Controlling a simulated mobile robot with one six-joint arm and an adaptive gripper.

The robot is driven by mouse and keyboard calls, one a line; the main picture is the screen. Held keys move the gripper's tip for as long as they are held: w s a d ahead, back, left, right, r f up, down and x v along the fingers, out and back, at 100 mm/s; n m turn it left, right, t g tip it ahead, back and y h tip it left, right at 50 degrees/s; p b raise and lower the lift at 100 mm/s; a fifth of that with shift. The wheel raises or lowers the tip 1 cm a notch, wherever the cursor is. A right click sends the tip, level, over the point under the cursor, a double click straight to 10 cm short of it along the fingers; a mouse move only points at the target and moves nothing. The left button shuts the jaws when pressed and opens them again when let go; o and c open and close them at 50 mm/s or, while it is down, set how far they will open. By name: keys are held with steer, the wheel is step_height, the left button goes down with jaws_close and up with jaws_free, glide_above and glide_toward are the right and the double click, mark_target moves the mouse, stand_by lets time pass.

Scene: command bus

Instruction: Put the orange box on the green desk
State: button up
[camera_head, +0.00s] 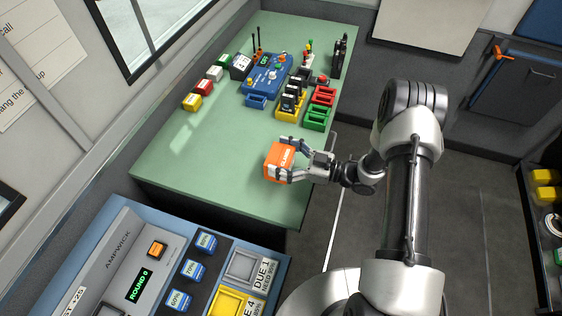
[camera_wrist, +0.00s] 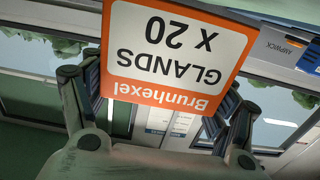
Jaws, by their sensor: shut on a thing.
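The orange box (camera_head: 279,161) has a white label and is between the fingers of my gripper (camera_head: 292,160). In the wrist view the box (camera_wrist: 175,55) shows its label upside down, reading "Brunhexel GLANDS x 20", with a gripper finger on each side. My gripper is shut on the box. The green desk (camera_head: 205,140) lies under the box in the head view, and the box is over its near right part. I cannot tell whether the box touches the desk top or hangs a little above it.
A blue radio-like unit (camera_head: 266,74), a yellow holder with black handsets (camera_head: 290,106), green trays (camera_head: 317,117) and small coloured boxes (camera_head: 205,87) stand on the desk's far part. The desk's middle and near left are bare. A blue-grey console (camera_head: 150,250) stands in front.

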steer(key=shift+f, duration=1)
steer(key=shift+f+b, duration=0.25)
steer(key=shift+b, duration=0.15)
steer(key=o, duration=1.2)
steer(key=shift+r, duration=0.1)
steer(key=shift+c, duration=0.2)
